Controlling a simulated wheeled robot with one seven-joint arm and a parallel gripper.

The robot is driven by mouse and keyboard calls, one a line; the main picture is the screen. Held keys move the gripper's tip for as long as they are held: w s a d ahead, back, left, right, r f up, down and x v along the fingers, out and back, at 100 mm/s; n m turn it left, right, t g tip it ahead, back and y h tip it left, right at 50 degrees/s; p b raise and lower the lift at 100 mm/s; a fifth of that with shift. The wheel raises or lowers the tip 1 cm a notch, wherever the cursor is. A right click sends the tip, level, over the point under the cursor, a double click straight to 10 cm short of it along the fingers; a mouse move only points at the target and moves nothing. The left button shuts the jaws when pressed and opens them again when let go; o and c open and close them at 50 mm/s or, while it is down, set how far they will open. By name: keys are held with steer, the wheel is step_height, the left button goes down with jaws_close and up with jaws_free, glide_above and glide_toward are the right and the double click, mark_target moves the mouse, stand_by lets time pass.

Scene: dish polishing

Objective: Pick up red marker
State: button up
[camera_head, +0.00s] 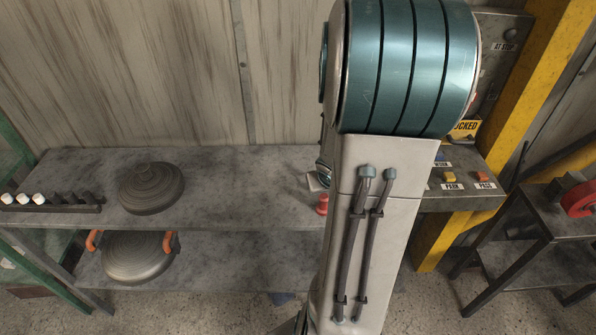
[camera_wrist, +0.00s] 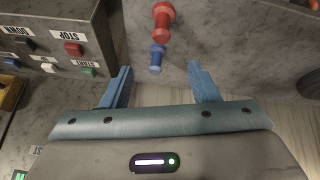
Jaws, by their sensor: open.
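The red marker (camera_wrist: 163,20) is a small spool-shaped piece at the top of the wrist view, on the grey tabletop. It also shows in the head view (camera_head: 322,205), at the left edge of my arm. A similar blue piece (camera_wrist: 157,58) stands closer to my gripper, between it and the red marker in the picture. My gripper (camera_wrist: 160,72) has its two blue fingers spread wide, with nothing held between them. The red marker lies beyond the fingertips. In the head view my arm hides most of the gripper and the blue piece.
A button panel (camera_wrist: 55,40) stands left in the wrist view. On the grey table (camera_head: 240,190) lie a dark ridged round dish (camera_head: 151,187) and a rack (camera_head: 50,208) with white and dark pegs. A lidded pot (camera_head: 138,257) with orange handles sits on the lower shelf.

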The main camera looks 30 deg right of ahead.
steer(key=shift+t+y, duration=0.3)
steer(key=shift+y, duration=0.3)
steer(key=b+x, duration=0.1)
steer(key=x, duration=0.2)
steer(key=s+b+x, duration=0.1)
steer(key=b+x, duration=0.1)
steer(key=x, duration=0.1)
steer(key=f+b+x, duration=0.1)
steer(key=b+x, duration=0.1)
steer(key=x, duration=0.2)
steer(key=shift+s+d, duration=0.3)
steer(key=shift+s, duration=0.1)
steer(key=shift+b+x, duration=1.35)
steer(key=shift+x, duration=1.55)
steer(key=shift+w+d+r, duration=0.15)
steer(key=shift+d, duration=0.05)
steer(key=c, duration=1.1)
